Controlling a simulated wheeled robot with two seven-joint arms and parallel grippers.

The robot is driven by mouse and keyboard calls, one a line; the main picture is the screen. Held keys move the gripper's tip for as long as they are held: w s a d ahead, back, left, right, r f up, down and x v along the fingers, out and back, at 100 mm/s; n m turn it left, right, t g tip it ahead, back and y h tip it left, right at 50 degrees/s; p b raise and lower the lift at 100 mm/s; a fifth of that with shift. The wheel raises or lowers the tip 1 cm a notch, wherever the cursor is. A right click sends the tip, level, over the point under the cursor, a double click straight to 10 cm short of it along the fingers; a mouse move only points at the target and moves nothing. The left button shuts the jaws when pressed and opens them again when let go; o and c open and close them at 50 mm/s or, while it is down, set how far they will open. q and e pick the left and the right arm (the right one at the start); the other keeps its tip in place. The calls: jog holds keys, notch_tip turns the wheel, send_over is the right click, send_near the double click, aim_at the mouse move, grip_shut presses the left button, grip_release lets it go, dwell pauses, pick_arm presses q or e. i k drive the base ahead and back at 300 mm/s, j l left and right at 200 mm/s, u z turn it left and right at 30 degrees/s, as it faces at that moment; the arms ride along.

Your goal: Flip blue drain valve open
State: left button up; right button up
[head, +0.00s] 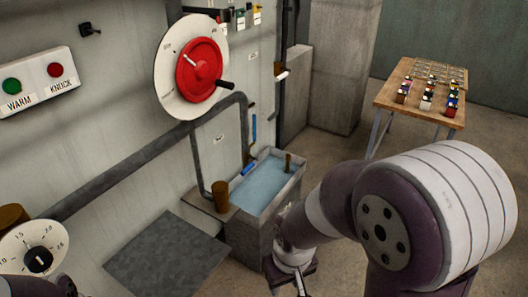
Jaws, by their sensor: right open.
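Two blue pieces show near the water tank (240,240). One is a thin upright blue bar (254,128) against the wall above it. The other is a short blue piece (248,169) lying slanted at the tank's back left rim. I cannot tell which of them is the drain valve's handle. My right gripper (290,285) is at the bottom edge, in front of the tank's right side, apart from both blue pieces. It is open, and its fingertips are partly cut off by the frame. My left gripper is not seen.
A red wheel (199,70) on a white dial is on the wall. A dark pipe (150,157) runs below it toward the tank. A brown cylinder (221,196) stands by the tank's left corner. A wooden table (388,97) with small items is at the back right.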

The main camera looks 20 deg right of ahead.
aim_at(249, 167)
jog(key=i+l+z, duration=0.1)
jog(key=i+l, duration=0.3)
jog(key=i+l+z, duration=0.1)
jog(key=i+l, duration=0.3)
jog(key=i, duration=0.15)
jog(key=i+l, duration=0.3)
jog(key=i, duration=0.2)
jog(key=l+u, duration=0.1)
jog(key=l, duration=0.4)
jog(key=k+l+u, duration=0.1)
jog(key=l, duration=0.4)
jog(key=k+l+u, duration=0.1)
jog(key=l, duration=0.35)
